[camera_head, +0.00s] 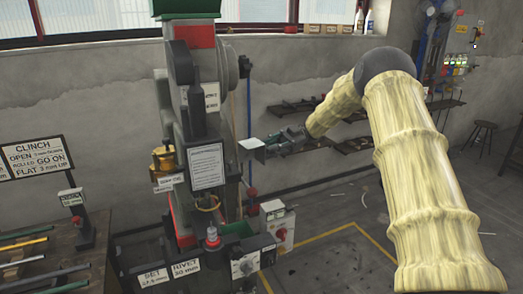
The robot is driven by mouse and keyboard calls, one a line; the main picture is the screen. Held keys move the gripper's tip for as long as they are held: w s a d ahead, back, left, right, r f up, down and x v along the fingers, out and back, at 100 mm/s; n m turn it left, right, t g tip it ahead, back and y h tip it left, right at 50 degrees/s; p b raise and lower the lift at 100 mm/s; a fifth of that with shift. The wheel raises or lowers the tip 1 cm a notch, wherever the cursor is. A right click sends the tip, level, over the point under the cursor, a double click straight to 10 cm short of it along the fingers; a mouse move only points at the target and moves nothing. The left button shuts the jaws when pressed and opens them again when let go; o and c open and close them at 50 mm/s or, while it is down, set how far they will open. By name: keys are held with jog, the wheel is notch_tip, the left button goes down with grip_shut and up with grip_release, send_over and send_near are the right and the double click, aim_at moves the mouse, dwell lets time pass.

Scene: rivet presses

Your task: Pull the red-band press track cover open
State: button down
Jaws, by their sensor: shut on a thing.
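The red-band press (199,120) is a tall dark machine left of the middle, with a red band (200,36) near its top under a green cap. My arm comes in from the right, and my gripper (266,150) is beside the press's right side at mid height. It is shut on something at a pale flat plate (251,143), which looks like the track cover. The fingertips are small and dark here, and the exact contact is hard to see. I cannot tell how far the cover stands open.
A bench (45,270) with several rods and a clinch sign (35,157) stands at the left. A control box (280,228) with a red button sits low right of the press. Wall shelves (340,120) run behind my arm. The floor inside the yellow line is clear.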

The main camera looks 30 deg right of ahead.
jog(key=shift+f, duration=0.1)
jog(key=c, duration=1.6)
grip_release()
jog(key=shift+s+d, duration=0.1)
jog(key=shift+o, duration=0.2)
jog(key=v, duration=1.2)
jog(key=shift+d, duration=0.1)
